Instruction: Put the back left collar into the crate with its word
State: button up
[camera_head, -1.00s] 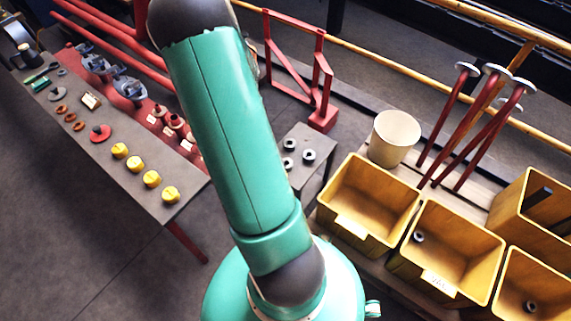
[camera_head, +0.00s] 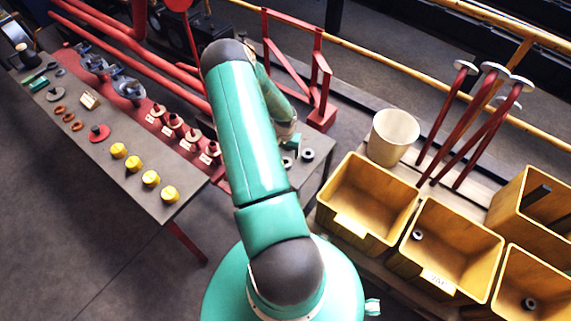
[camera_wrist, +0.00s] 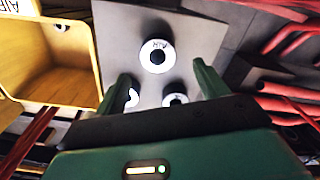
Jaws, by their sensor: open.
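In the wrist view, a pale ring collar with a dark centre, marked AIR (camera_wrist: 157,55), lies in the open beyond my fingers. A second collar (camera_wrist: 132,97) is partly hidden by the left finger, and a third (camera_wrist: 175,100) is partly hidden by my gripper body. In the head view, one collar (camera_head: 307,154) shows clearly and another (camera_head: 286,162) partly beside my arm. My gripper (camera_wrist: 161,72) is open and empty above the stand. A yellow crate (camera_head: 405,262) has a label resembling AIR.
Another yellow crate (camera_head: 322,212) is empty, its label unreadable. The labelled crate and the right crate (camera_head: 497,305) each hold a collar. A cream bucket (camera_head: 393,138) and red-stemmed valves (camera_head: 468,125) stand behind. A bench (camera_head: 150,205) holds yellow knobs; a red frame (camera_head: 322,100) rises behind the stand.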

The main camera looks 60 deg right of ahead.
aim_at(285, 159)
notch_tip(285, 159, down, 6)
jog(key=shift+s+a+r, duration=0.1)
jog(key=shift+s+a, duration=0.05)
jog(key=shift+c, duration=0.4)
jog(key=c, duration=1.5)
jog(key=shift+o, duration=0.2)
jog(key=shift+r, duration=0.5)
notch_tip(285, 159, up, 2)
jog(key=shift+r, duration=0.15)
jog(key=s+a+r, duration=0.7)
jog(key=a+r, duration=0.2)
jog(key=a, duration=0.3)
jog(key=shift+r, duration=0.4)
